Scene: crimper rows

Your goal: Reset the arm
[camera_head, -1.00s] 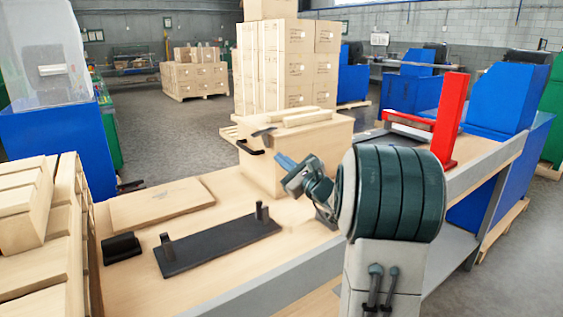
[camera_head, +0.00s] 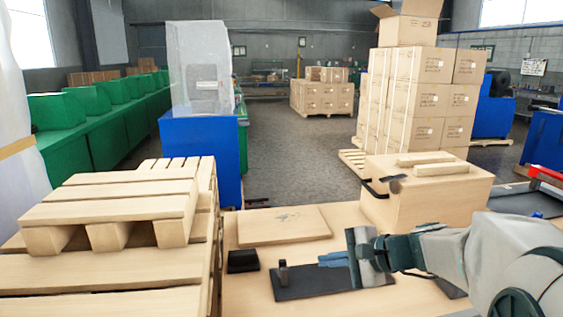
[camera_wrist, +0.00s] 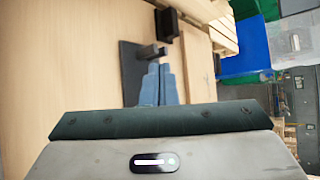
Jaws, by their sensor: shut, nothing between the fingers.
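My gripper (camera_head: 333,259) reaches in from the right in the head view, its blue fingers pointing left above the black plate (camera_head: 312,282). The fingers are together and hold nothing. In the wrist view my gripper (camera_wrist: 160,72) shows its two blue fingers side by side, over part of the black plate (camera_wrist: 131,75) and near its upright post (camera_wrist: 147,52). The gripper hides part of the plate. I cannot tell how high the fingers are above it.
The wooden workbench (camera_head: 240,300) carries a flat board (camera_head: 283,225), a small black block (camera_head: 243,261) and a wooden box (camera_head: 425,195). Wooden pallets (camera_head: 120,215) stand at the left. Stacked cartons (camera_head: 415,100) and a blue cabinet (camera_head: 200,155) stand behind.

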